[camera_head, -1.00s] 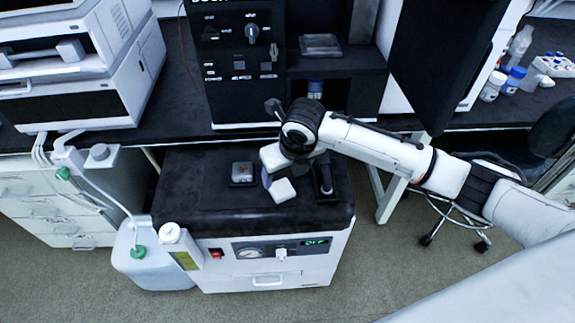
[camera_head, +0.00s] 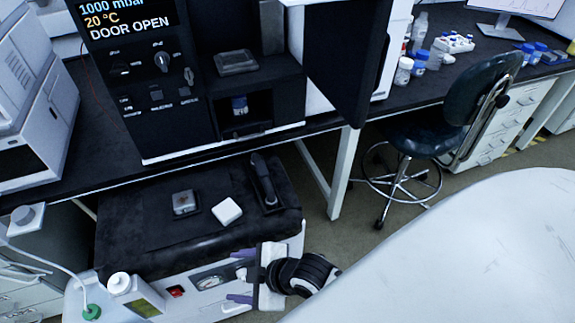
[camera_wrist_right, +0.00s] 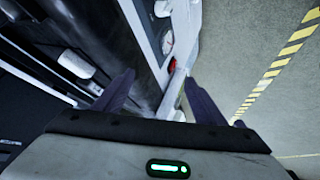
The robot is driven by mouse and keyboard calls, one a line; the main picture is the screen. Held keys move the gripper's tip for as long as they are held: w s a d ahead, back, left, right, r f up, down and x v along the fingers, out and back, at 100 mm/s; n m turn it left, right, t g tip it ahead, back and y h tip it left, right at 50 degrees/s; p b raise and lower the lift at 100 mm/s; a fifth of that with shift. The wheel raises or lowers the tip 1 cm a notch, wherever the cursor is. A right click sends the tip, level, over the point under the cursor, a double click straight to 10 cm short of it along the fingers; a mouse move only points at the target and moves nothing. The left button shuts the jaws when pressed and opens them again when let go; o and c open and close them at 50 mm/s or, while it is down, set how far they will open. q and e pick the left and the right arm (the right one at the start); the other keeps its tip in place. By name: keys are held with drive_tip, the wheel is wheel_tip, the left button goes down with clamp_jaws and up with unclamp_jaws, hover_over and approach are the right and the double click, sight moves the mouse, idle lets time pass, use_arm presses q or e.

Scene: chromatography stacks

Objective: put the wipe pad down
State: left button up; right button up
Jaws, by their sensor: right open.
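The wipe pad (camera_head: 227,211), a small white square, lies on the black top of the pump unit (camera_head: 130,225). It sits between a small square metal dish (camera_head: 184,203) and a black holder with a dark handled tool (camera_head: 265,183). My right gripper (camera_head: 240,276) is open and empty, in front of the unit's front panel and clear of the pad. In the right wrist view, the open fingers (camera_wrist_right: 158,92) have nothing between them, and a white block that looks like the pad (camera_wrist_right: 75,64) shows beyond the left finger. My left gripper is out of view.
A black oven (camera_head: 190,90) with its door (camera_head: 350,60) open stands on the bench behind. A dark chair (camera_head: 440,140) stands right. Bottles (camera_head: 404,70) stand on the bench.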

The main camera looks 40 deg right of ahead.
drive_tip(key=s+d+f+m+t+h, duration=0.1)
drive_tip(key=s+d+f+m+h, duration=0.1)
drive_tip(key=s+d+m, duration=0.5)
drive_tip(key=s+f+m, duration=0.1)
drive_tip(key=s+m, duration=0.1)
drive_tip(key=shift+s+f+m, duration=0.25)
drive_tip(key=shift+f+m, duration=0.05)
drive_tip(key=shift+f, duration=0.1)
idle(0.5)
